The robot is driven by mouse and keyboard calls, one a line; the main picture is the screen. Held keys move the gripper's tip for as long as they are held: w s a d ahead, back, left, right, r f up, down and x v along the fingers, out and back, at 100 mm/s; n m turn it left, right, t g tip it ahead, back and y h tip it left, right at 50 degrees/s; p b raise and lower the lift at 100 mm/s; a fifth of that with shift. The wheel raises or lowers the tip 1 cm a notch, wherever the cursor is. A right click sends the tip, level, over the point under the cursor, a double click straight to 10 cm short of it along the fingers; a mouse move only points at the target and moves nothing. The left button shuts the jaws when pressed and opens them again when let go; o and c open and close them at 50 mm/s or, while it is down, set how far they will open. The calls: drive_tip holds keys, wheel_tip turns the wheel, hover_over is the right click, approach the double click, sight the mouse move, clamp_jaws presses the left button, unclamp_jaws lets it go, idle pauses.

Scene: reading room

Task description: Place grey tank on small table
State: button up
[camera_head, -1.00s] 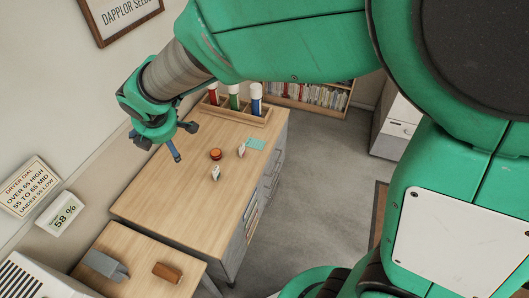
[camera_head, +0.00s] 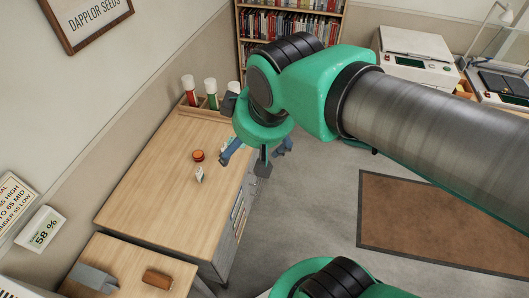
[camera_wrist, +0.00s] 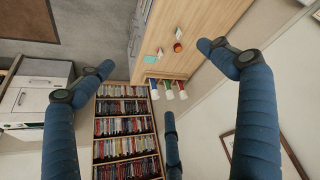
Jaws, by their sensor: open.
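A grey, angular object (camera_head: 94,278) lies on the lower wooden table (camera_head: 130,252) at the lower left of the head view. I cannot tell whether it is the grey tank or which table is the small table. A brown block (camera_head: 157,279) lies to its right. My gripper (camera_head: 258,155) is open and empty, with its blue fingers spread, in front of the right edge of the larger wooden cabinet. The wrist view shows the spread fingers (camera_wrist: 155,85) with nothing between them.
The cabinet top (camera_head: 160,190) bears an orange jar (camera_head: 198,155), a small white card (camera_head: 199,175) and a rack of capped tubes (camera_head: 211,93). A humidity display (camera_head: 41,228) reads 58 %. A bookshelf (camera_head: 290,24) stands behind. Open floor (camera_head: 315,200) and a brown mat (camera_head: 440,225) lie right.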

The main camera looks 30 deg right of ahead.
drive_tip(key=s+m, duration=0.1)
drive_tip(key=s, duration=0.1)
drive_tip(key=s+d+m, duration=0.1)
drive_tip(key=s+m, duration=0.1)
drive_tip(key=s, duration=0.1)
drive_tip(key=shift+d+f, duration=0.1)
drive_tip(key=shift+d, duration=0.1)
wheel_tip(320, 180, down, 12)
drive_tip(key=b, duration=1.2)
drive_tip(key=shift+f, duration=0.2)
